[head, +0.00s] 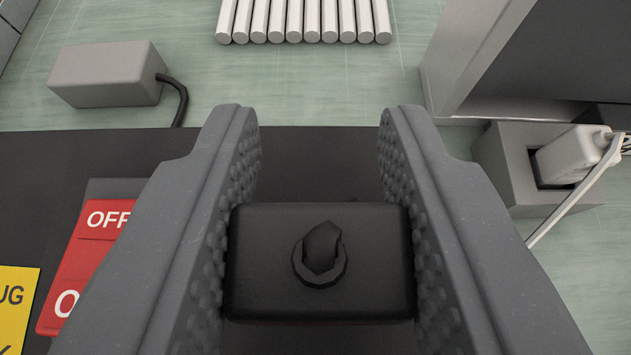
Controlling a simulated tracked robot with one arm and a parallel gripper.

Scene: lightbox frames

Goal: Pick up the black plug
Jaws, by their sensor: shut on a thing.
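The black plug (370,285) is a dark rounded block with a short cord stub and collar on the side facing the camera. It sits at the lower middle of the head view. My gripper (318,190) is shut on it, with one grey studded finger against its left side and the other against its right side. The far side of the plug is hidden, so I cannot tell whether it touches the dark surface (310,160) behind it.
A red OFF switch (95,235) and a yellow label (14,305) are at left. A grey box (105,75) with a black cable is at upper left. White rods (303,20) lie at the top. A grey holder (505,165) with a white object (570,155) is at right.

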